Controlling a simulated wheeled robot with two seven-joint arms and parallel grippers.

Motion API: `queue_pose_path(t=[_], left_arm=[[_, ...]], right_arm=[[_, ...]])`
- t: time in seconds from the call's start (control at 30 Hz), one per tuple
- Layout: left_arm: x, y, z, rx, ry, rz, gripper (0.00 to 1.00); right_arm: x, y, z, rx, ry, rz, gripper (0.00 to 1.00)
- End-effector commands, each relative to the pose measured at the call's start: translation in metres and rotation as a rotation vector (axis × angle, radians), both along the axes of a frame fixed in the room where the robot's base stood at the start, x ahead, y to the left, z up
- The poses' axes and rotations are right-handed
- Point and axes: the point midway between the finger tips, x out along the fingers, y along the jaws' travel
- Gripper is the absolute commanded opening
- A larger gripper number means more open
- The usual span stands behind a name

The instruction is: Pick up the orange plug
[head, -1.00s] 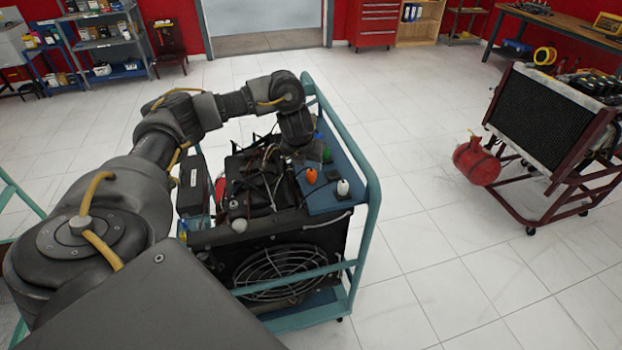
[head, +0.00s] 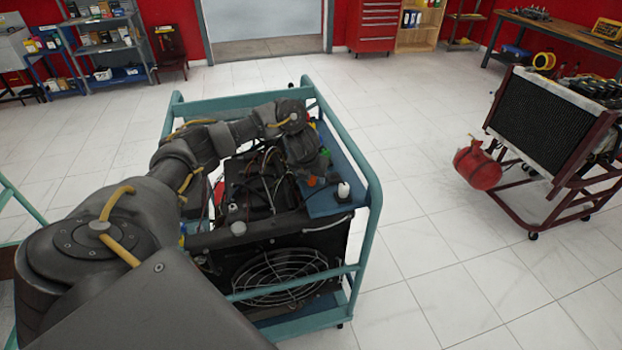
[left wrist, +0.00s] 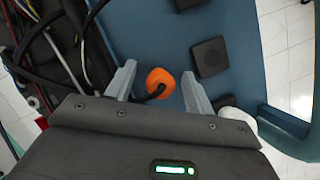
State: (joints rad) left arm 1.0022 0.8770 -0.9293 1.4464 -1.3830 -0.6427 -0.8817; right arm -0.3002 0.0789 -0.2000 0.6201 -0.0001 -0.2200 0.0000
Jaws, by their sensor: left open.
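The orange plug (left wrist: 160,82) stands on the blue panel of the engine trainer cart, with a black cable at it. In the left wrist view it lies between the two fingers of my left gripper (left wrist: 158,82), which is open. I cannot tell whether either finger touches it. In the head view my left gripper (head: 312,172) is over the panel, and only a bit of the orange plug (head: 312,182) shows beside it. My right gripper is not in view.
A white plug (head: 343,190) stands on the blue panel (head: 322,205) right of the gripper. Black square sockets (left wrist: 208,57) lie beside the orange plug. The cart's teal rail (head: 372,190) borders the panel. Cables and engine parts (head: 255,185) crowd the left.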

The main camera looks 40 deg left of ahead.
Motion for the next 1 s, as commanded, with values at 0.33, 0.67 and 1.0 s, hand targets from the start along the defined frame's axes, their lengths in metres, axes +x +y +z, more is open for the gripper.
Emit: queue_pose_path(t=[0.33,0.67,1.0], left_arm=[[0.0,0.0,0.0,-0.001,-0.001,0.0,0.15],[0.0,0.0,0.001,-0.001,-0.001,0.001,0.04],[-0.001,-0.002,0.045,0.004,-0.007,-0.005,0.04]], right_arm=[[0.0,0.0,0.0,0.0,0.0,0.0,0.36],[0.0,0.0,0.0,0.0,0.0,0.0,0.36],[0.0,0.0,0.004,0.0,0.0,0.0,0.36]])
